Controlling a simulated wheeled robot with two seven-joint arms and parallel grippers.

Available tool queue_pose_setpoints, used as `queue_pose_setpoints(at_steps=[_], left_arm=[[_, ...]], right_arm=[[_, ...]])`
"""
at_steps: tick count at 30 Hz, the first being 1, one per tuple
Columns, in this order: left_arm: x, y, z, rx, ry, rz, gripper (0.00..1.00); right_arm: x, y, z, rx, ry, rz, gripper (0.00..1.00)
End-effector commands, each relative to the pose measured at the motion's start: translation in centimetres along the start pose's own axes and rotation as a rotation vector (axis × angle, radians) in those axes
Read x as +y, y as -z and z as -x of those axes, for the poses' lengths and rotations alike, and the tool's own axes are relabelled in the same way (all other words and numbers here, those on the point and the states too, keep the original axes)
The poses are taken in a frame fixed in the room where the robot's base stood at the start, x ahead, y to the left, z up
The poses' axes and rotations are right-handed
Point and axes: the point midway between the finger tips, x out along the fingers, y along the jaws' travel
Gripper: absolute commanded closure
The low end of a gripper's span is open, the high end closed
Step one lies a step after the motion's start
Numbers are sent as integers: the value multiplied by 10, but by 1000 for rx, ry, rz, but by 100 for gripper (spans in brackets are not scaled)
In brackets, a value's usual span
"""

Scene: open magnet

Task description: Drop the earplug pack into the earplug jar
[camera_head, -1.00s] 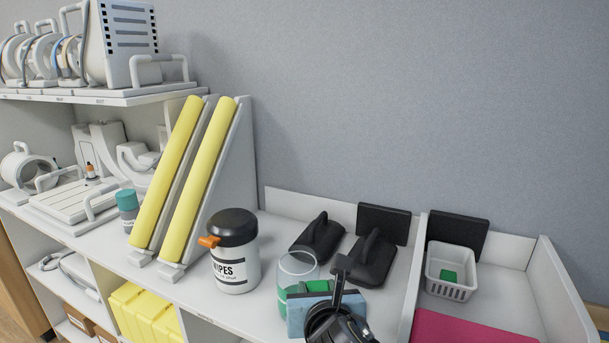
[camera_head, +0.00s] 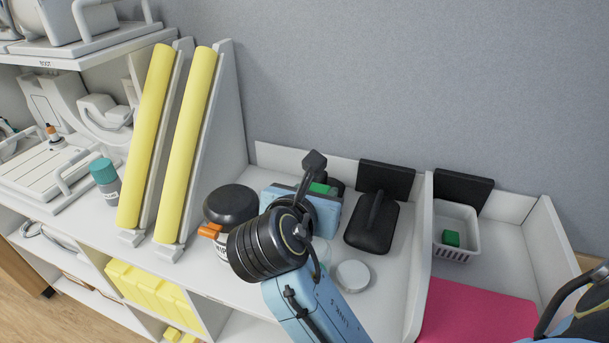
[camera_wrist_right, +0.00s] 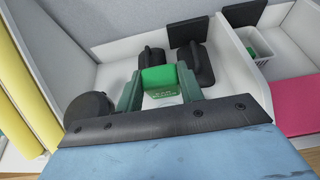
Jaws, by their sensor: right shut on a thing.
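My right gripper (camera_head: 312,200) is above the shelf top near the jar, its body and black wrist seen from behind. In the right wrist view, my right gripper (camera_wrist_right: 160,88) has its two dark green fingers shut on a bright green block, the earplug pack (camera_wrist_right: 160,76). A green bit of the pack (camera_head: 322,188) shows past the gripper in the head view. The clear earplug jar (camera_head: 321,250) is mostly hidden behind my arm; only part of its side shows. A white round lid (camera_head: 353,275) lies to its right. My left gripper is not in view.
A black-lidded wipes tub (camera_head: 230,205) stands close left of my wrist. Black paddle-like blocks (camera_head: 372,222) lie to the right. Beyond a divider are a white basket (camera_head: 456,256) with a green item and a pink mat (camera_head: 475,312). Yellow rolls (camera_head: 188,145) stand at left.

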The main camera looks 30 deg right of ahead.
Motion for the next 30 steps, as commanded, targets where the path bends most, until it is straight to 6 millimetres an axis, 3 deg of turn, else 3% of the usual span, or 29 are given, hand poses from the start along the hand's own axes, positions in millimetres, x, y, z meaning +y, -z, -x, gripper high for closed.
queue_pose_setpoints(at_steps=[4,9,13,20,26,27,30], left_arm=[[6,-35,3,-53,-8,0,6],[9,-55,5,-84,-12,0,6],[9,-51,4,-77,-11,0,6],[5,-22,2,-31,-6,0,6],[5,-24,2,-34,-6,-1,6],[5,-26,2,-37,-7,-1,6],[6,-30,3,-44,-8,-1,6]], right_arm=[[-1,15,-6,0,1,5,84],[-1,34,-14,0,1,5,84],[0,44,-18,-1,0,4,84],[0,51,-21,0,0,2,84],[0,51,-21,0,-1,1,84],[0,51,-21,-1,-1,1,57],[0,51,-21,-1,-1,1,44]])
